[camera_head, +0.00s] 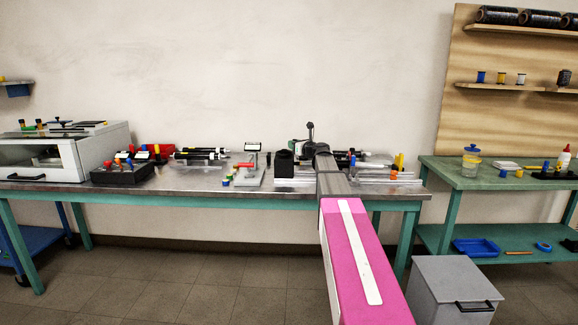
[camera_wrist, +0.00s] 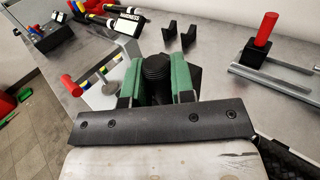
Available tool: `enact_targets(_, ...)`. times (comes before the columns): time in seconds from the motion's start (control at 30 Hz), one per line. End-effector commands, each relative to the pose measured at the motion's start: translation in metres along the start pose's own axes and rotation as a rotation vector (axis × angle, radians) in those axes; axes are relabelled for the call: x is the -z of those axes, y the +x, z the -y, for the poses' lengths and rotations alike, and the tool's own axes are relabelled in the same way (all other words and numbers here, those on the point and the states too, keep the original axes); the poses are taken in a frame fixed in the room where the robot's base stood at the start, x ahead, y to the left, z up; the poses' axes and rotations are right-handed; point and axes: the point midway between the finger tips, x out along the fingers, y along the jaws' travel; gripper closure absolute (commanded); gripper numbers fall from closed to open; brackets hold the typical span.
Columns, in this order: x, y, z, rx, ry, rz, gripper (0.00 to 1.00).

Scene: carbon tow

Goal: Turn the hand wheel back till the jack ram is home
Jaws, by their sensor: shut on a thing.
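In the wrist view my gripper (camera_wrist: 155,78) has its two green fingers on either side of a black, ribbed, round part (camera_wrist: 156,66), which looks like the hand wheel. The gripper is shut on it. A dark body stands just behind this part. The jack ram cannot be told apart in either view, so how far out it stands is unclear.
On the bench, a black block (camera_head: 284,162) stands left of my arm. A red peg on a black block (camera_wrist: 262,30) with metal rods lies to the right in the wrist view. A white cabinet (camera_head: 92,150) is at the bench's left end. A grey bin (camera_head: 452,285) stands on the floor.

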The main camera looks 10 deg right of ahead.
Motion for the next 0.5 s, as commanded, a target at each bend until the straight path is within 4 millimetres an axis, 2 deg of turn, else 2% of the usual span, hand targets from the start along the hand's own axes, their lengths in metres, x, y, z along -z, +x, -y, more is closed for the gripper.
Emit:
enact_targets(0.17,0.001,-0.003,-0.024,-0.002,0.000,0.000,0.96)
enact_targets(0.2,0.000,-0.002,-0.021,0.000,0.000,0.000,0.67)
enact_targets(0.27,0.000,-0.002,-0.020,0.000,0.000,0.000,0.51)
enact_targets(0.5,0.000,-0.002,-0.020,-0.001,0.000,0.000,0.51)
